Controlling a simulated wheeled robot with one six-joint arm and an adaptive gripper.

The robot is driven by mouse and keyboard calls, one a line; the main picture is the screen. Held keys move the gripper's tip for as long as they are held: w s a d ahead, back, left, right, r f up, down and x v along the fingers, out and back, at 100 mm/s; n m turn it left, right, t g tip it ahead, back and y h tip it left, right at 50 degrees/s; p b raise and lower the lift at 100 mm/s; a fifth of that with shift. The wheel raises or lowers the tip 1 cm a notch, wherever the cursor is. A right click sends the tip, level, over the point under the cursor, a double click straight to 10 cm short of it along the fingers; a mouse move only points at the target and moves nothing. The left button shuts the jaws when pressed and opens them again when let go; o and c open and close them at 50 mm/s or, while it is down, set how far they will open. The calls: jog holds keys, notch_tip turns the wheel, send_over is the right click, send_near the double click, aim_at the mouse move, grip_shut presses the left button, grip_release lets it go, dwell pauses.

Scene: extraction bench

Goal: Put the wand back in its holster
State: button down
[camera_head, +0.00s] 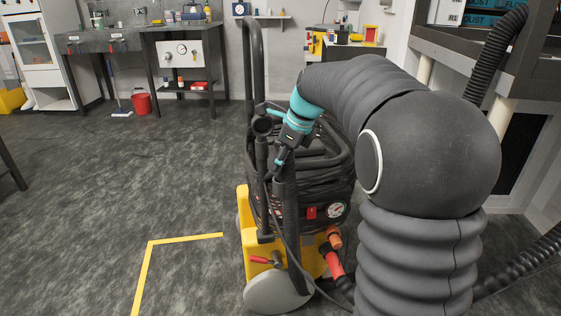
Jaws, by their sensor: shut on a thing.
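My gripper (281,160), at the end of my dark bellows-covered arm with teal bands, points down and left over the cart. It is shut on a slim dark part that I take for the wand (286,215). Below the fingers this runs down in front of the cart. Its exact ends and the grip point are hard to make out, dark on dark. Just left of the gripper stands a black upright tube with a round open mouth (262,126), which may be the holster. I cannot tell whether the wand touches it.
The yellow-based cart (253,259) carries a coiled black hose (318,165), a gauge (336,209) and a tall handle (247,60). A bench (118,45) and red bucket (142,104) stand at the back left. The floor at left, with yellow tape (149,268), is clear.

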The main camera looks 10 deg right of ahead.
jog(key=shift+s+f, duration=0.2)
jog(key=shift+f, duration=0.4)
jog(key=shift+s+f, duration=0.2)
jog(key=shift+f, duration=0.35)
jog(key=c, duration=0.6)
grip_release()
jog(key=shift+c, duration=0.2)
jog(key=w+v, duration=0.2)
jog(key=v, duration=0.7)
jog(key=shift+s+a+r, duration=0.15)
jog(key=shift+s+r, duration=0.4)
jog(key=shift+r, duration=0.05)
jog(key=shift+s, duration=0.1)
jog(key=s+f+n+t+h, duration=0.1)
jog(key=s+f+n, duration=0.2)
jog(key=s+n, duration=0.5)
jog(key=s+a+f+n+t+h, duration=0.1)
jog(key=s+f+n, duration=0.3)
jog(key=s+n, duration=0.4)
jog(key=s+a+f+n+t+h, duration=0.1)
jog(key=s+f+n, duration=0.2)
jog(key=s+n, duration=0.5)
jog(key=s, duration=0.5)
jog(key=shift+f+n, duration=0.3)
jog(key=shift+f, duration=0.1)
